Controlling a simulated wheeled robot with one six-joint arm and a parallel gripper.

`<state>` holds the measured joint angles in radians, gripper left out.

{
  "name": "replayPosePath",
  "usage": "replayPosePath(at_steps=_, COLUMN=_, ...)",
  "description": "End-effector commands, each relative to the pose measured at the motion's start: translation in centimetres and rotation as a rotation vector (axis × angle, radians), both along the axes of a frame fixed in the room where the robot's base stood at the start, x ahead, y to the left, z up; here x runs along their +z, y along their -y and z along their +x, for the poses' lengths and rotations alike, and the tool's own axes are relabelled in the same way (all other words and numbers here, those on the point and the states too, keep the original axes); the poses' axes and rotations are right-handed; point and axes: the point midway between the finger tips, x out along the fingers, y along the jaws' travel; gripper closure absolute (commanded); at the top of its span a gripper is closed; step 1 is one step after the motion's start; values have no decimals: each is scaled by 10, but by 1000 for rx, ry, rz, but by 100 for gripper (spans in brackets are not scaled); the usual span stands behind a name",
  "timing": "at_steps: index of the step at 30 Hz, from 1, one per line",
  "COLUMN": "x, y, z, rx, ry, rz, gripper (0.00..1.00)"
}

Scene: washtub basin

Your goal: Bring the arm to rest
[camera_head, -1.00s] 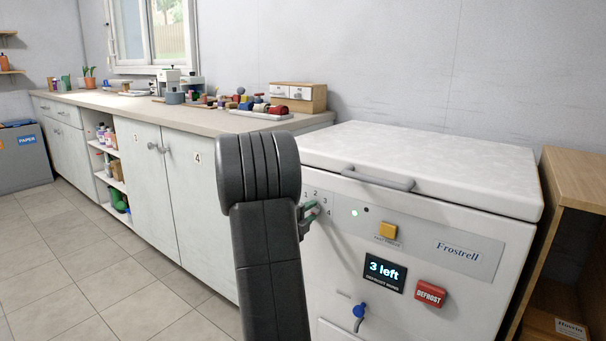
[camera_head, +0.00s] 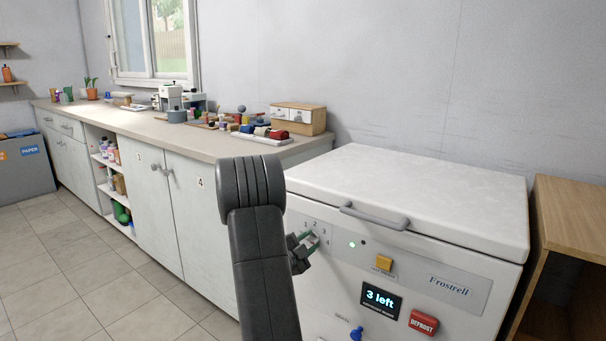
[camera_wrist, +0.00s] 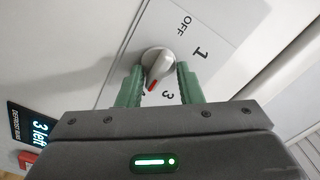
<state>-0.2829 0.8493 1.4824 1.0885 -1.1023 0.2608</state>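My gripper (camera_head: 309,240) is in front of the control panel of the white chest freezer (camera_head: 420,195), with my dark arm left of it. In the wrist view its two green fingers (camera_wrist: 158,86) are spread apart, one on each side of the grey dial knob (camera_wrist: 156,60), with a gap to each side. The gripper holds nothing. The knob's red mark points down between the printed 3 and 4; I cannot tell which exactly. In the head view the knob is hidden or too small to make out.
The freezer lid is shut, with a grey handle (camera_head: 374,217). Its display (camera_head: 380,299) reads "3 left", near a red defrost button (camera_head: 423,322) and a yellow button (camera_head: 384,263). A long counter (camera_head: 130,119) is at left, a wooden shelf (camera_head: 570,215) at right. Tiled floor at left is clear.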

Motion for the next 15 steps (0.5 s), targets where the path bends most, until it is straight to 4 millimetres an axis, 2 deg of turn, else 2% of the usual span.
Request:
replayPosePath(at_steps=2, x=5, y=0, z=0, rx=0, ry=-29, rz=-38, gripper=67)
replayPosePath(at_steps=15, x=2, y=-1, z=0, rx=1, ry=-129, rz=-179, gripper=67)
